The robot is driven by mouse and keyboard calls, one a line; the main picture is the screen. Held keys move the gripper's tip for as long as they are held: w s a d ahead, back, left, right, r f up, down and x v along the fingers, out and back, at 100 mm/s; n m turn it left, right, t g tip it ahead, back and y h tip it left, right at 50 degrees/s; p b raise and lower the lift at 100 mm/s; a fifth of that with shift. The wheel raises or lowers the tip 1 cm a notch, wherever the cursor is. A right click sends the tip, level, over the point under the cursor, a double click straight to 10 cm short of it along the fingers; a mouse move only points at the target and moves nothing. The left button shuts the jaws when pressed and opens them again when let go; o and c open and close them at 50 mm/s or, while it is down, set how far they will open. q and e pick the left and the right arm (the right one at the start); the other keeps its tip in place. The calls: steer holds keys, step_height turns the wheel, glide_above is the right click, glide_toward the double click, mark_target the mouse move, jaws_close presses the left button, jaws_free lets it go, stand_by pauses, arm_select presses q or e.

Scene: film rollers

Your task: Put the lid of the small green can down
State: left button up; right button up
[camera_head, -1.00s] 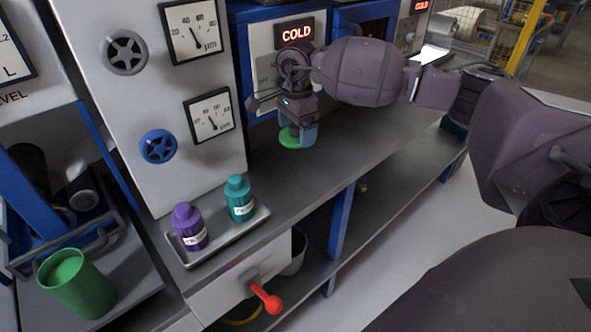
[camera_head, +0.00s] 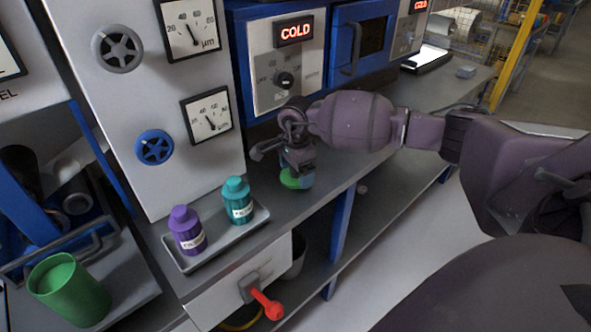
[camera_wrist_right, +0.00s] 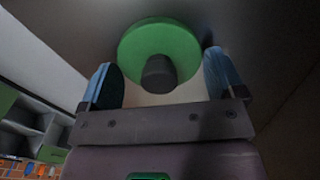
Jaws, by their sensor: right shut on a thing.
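My right gripper (camera_head: 300,180) points down at the grey worktop, right of the tray. It is shut on the green lid (camera_head: 290,179), low by the worktop; I cannot tell whether the lid touches it. In the right wrist view the round green lid (camera_wrist_right: 178,45) has a dark knob (camera_wrist_right: 158,73) between the two blue fingers (camera_wrist_right: 163,85). A green can (camera_head: 68,298) stands at the lower left, tilted in the picture, with lighter green inside its rim. My left gripper is not in view.
A grey tray (camera_head: 222,246) holds a purple bottle (camera_head: 187,232) and a teal bottle (camera_head: 238,203). Behind stand a panel with gauges and an oven front with a COLD sign (camera_head: 296,31). A red handle (camera_head: 268,305) juts from the drawer. The worktop (camera_head: 345,160) around the gripper is clear.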

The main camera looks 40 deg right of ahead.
steer(key=shift+r, duration=0.1)
steer(key=shift+f, duration=0.2)
steer(key=o, duration=0.7)
steer(key=shift+c, duration=0.2)
steer(key=shift+r, duration=0.6)
step_height(320, 180, up, 10)
steer(key=shift+f+p, duration=0.1)
steer(key=shift+p, duration=0.5)
steer(key=shift+r, duration=0.7)
